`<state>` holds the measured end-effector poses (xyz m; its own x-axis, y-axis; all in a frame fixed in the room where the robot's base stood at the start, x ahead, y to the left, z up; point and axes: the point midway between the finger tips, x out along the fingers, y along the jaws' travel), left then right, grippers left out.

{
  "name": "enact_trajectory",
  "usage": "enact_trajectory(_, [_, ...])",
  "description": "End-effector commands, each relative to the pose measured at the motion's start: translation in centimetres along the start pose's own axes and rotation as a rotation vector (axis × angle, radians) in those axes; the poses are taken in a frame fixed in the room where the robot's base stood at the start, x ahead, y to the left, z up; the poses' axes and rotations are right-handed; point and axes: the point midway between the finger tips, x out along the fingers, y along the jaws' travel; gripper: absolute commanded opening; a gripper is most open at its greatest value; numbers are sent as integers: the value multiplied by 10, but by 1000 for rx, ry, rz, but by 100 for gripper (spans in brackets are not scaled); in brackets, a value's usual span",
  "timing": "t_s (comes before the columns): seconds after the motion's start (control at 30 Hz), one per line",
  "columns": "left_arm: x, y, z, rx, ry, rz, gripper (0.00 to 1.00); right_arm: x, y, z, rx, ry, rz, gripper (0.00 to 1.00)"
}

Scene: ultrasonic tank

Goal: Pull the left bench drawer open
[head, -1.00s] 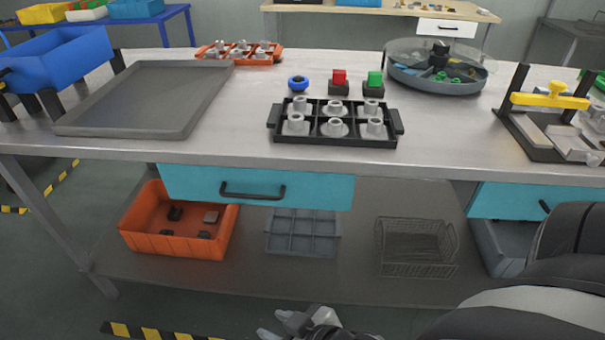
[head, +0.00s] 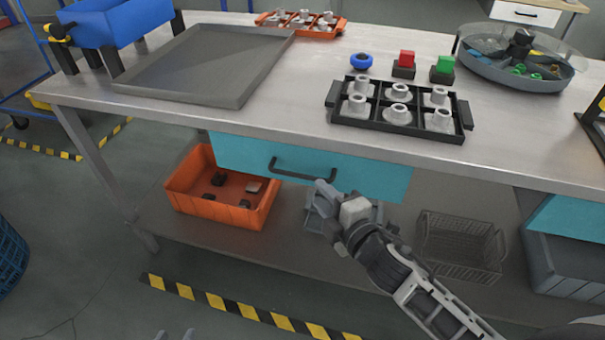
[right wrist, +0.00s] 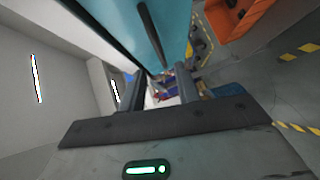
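The left bench drawer (head: 235,153) has a teal front under the bench top and looks shut. Its dark bar handle (head: 300,172) is on the front; both also show in the right wrist view, the drawer front (right wrist: 178,25) and the handle (right wrist: 155,32). My right gripper (head: 326,190) is just below the handle's right end, its fingers apart and empty in the right wrist view (right wrist: 160,85). I cannot tell whether it touches the handle. Only the tips of my left gripper (head: 175,334) show at the bottom edge, apart, with nothing visible between them.
An orange bin (head: 225,205), a grey divided tray (head: 318,222) and a wire basket (head: 460,245) stand on the lower shelf. Another teal drawer (head: 567,217) is at the right. The bench top holds a grey tray (head: 200,90) and a black rack (head: 400,127). Floor in front is clear.

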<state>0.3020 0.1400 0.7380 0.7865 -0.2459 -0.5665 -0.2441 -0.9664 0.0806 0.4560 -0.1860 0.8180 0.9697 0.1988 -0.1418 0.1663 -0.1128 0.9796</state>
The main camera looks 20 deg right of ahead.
Motion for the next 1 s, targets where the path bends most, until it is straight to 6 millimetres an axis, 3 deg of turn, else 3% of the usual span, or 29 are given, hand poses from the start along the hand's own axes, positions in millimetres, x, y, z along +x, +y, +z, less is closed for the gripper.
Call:
enact_trajectory(0.2, [1, -1, 1, 2, -2, -2, 36, 48, 0, 0, 2, -1, 1, 32])
enact_trajectory(0.4, [2, -1, 2, 2, -3, -2, 36, 76, 0, 0, 3, -1, 0, 32])
enact_trajectory(0.83, [2, -1, 2, 0, -2, -1, 36, 87, -1, 0, 4, 0, -2, 32])
enact_trajectory(0.87, [2, -1, 2, 0, -2, -1, 36, 87, -1, 0, 4, 0, -2, 30])
enact_trajectory(0.97, [2, -1, 2, 0, -2, -1, 36, 87, -1, 0, 4, 0, -2, 2])
enact_trajectory(1.0, [2, -1, 2, 0, -2, -1, 36, 87, -1, 0, 4, 0, -2, 0])
